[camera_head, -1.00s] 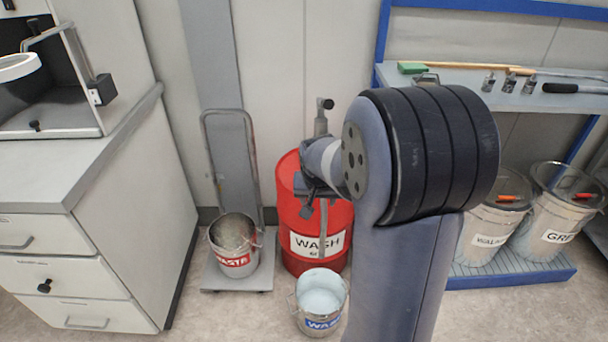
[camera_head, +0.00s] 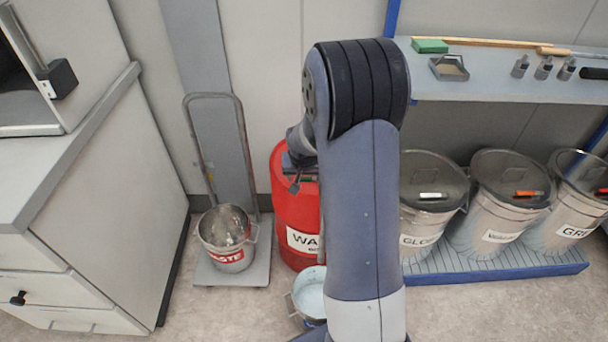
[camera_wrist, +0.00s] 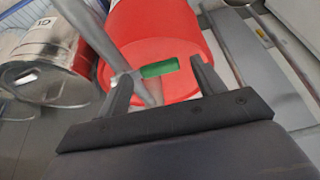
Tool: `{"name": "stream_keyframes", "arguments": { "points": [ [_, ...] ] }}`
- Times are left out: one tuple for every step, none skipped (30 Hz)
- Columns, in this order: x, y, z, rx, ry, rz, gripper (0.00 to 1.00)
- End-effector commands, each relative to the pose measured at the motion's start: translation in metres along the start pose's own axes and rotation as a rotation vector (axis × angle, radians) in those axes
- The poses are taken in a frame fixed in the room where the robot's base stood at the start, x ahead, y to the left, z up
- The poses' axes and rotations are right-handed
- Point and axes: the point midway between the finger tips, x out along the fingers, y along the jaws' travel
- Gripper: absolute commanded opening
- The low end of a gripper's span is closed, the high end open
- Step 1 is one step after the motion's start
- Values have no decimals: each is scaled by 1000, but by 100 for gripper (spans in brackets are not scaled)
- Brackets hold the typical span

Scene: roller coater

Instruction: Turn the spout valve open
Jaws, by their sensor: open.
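The red drum (camera_head: 288,205) labelled WASH stands on the floor against the back wall, partly behind my arm. In the wrist view its red top (camera_wrist: 155,55) shows beyond my gripper (camera_wrist: 160,86), with a green rectangular patch (camera_wrist: 159,68) between the fingers. My gripper is open, its two dark fingers apart with nothing clearly held. A slim grey pipe (camera_wrist: 143,88) runs beside the left finger, with a small pale fitting near that fingertip. I cannot tell whether it touches the finger, or whether the fitting is the spout valve. In the head view my arm hides the spout area.
A pale-filled bucket (camera_head: 309,292) stands on the floor before the drum. Lidded pails (camera_head: 482,238) stand at right below a shelf (camera_head: 480,82). A grey cabinet (camera_head: 120,220) is at left.

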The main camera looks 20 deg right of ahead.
Motion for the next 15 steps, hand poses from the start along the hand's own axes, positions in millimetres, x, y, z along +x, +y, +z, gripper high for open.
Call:
{"name": "stream_keyframes", "arguments": {
  "points": [
    [0, 0, 0, 0, 0, 0, 65],
    [0, 0, 0, 0, 0, 0, 65],
    [0, 0, 0, 0, 0, 0, 65],
    [0, 0, 0, 0, 0, 0, 65],
    [0, 0, 0, 0, 0, 0, 62],
    [0, 0, 0, 0, 0, 0, 59],
    [0, 0, 0, 0, 0, 0, 56],
    [0, 0, 0, 0, 0, 0, 54],
    [0, 0, 0, 0, 0, 0, 51],
    [0, 0, 0, 0, 0, 0, 48],
    [0, 0, 0, 0, 0, 0, 46],
    [0, 0, 0, 0, 0, 0, 42],
    [0, 0, 0, 0, 0, 0, 40],
    [0, 0, 0, 0, 0, 0, 38],
    [0, 0, 0, 0, 0, 0, 34]
  ]
}}
